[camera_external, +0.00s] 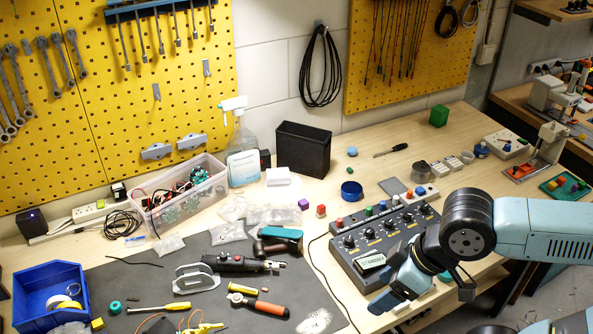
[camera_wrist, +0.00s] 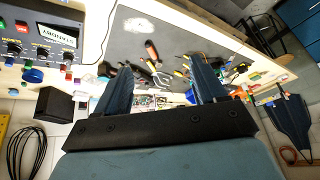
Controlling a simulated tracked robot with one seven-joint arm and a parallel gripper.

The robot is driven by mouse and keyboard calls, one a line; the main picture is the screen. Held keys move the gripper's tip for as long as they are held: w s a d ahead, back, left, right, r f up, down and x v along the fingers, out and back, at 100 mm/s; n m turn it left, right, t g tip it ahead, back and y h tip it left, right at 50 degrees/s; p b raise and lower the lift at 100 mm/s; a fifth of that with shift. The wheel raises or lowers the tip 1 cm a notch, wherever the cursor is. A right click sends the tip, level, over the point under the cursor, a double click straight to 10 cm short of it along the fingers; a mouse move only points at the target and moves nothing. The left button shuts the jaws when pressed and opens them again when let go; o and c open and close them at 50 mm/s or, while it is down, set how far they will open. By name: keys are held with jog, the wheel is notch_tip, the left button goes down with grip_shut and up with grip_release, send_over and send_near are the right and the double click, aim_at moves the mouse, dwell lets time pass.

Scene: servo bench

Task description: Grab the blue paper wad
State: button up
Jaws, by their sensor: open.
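A small rounded blue lump (camera_external: 352,151), which may be the blue paper wad, lies at the back of the bench, right of the black bin; its texture is too small to tell. My gripper (camera_external: 420,298) is at the front edge of the bench, by the grey control box, well to the front and right of that lump. In the wrist view my gripper (camera_wrist: 161,66) is open, its two fingers wide apart with nothing held between them. I cannot pick out the wad with certainty in the wrist view.
The grey control box (camera_external: 372,262) with knobs and coloured buttons stands between my gripper and the back of the bench. A blue ring-shaped object (camera_external: 351,191) and the tall black bin (camera_external: 303,148) stand near the lump. Tools cover the dark mat (camera_external: 115,282) at left.

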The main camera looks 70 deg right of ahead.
jog(key=w+d+m+y, duration=0.2)
jog(key=w+d+m, duration=0.9)
jog(key=w, duration=0.6)
jog(key=w+d+f+m+t+y, duration=0.15)
jog(key=w+d+m, duration=0.25)
jog(key=d, duration=0.6)
jog(key=w+d+f+m, duration=0.2)
jog(key=w+d+m, duration=0.2)
jog(key=d, duration=0.6)
jog(key=m+t+h, duration=0.5)
jog(key=m+t, duration=0.2)
jog(key=m, duration=0.9)
send_near(353, 147)
jog(key=shift+g, duration=0.25)
jog(key=x, duration=1.2)
jog(key=shift+w+a+r, duration=0.15)
jog(key=shift+w, duration=0.2)
